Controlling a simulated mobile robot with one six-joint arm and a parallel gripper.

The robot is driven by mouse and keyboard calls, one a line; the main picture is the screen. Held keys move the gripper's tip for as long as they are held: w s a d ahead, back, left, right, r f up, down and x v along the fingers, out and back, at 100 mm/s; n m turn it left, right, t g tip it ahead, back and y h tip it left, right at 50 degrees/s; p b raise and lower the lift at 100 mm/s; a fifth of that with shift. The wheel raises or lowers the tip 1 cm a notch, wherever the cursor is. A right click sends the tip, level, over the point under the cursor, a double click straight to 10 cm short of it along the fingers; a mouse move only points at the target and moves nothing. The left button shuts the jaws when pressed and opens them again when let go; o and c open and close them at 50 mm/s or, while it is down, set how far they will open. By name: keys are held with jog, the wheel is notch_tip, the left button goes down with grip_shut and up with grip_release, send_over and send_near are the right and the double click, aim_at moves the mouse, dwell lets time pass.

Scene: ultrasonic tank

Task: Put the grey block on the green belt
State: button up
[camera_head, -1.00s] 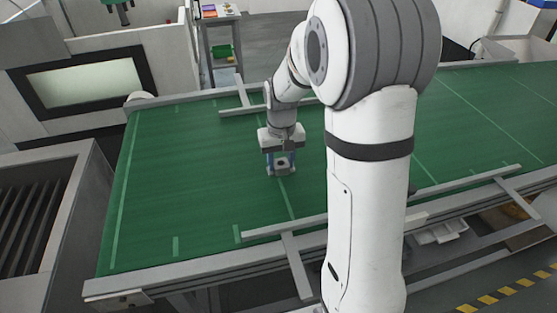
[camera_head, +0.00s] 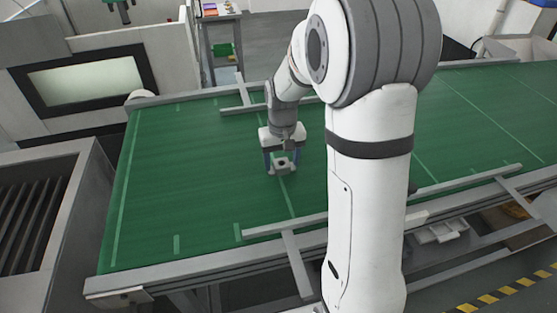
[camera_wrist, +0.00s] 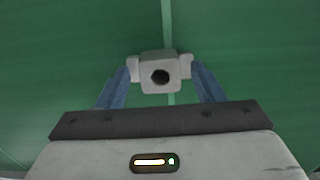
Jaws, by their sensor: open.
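The grey block (camera_head: 283,165), with a dark round hole in its face, sits on the green belt (camera_head: 190,180) near a pale line across it. In the wrist view the block (camera_wrist: 160,72) lies between the blue fingers, with small side lugs. My gripper (camera_head: 281,162) is open around the block, low over the belt. In the wrist view the fingers of my gripper (camera_wrist: 160,85) are spread on both sides of the block, and small gaps seem to show beside its body.
Grey guide rails (camera_head: 285,228) run along the near side of the belt, and another rail (camera_head: 240,108) lies at the far side. A grey machine with a slatted opening (camera_head: 30,215) stands at the left. The belt left of my gripper is clear.

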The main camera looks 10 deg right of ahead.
notch_tip(320, 180, up, 11)
jog(key=s+t, duration=0.3)
jog(key=s, duration=1.7)
jog(key=shift+s+a+f+b, duration=0.25)
jog(key=shift+s+a+b, duration=0.1)
jog(key=shift+a, duration=0.1)
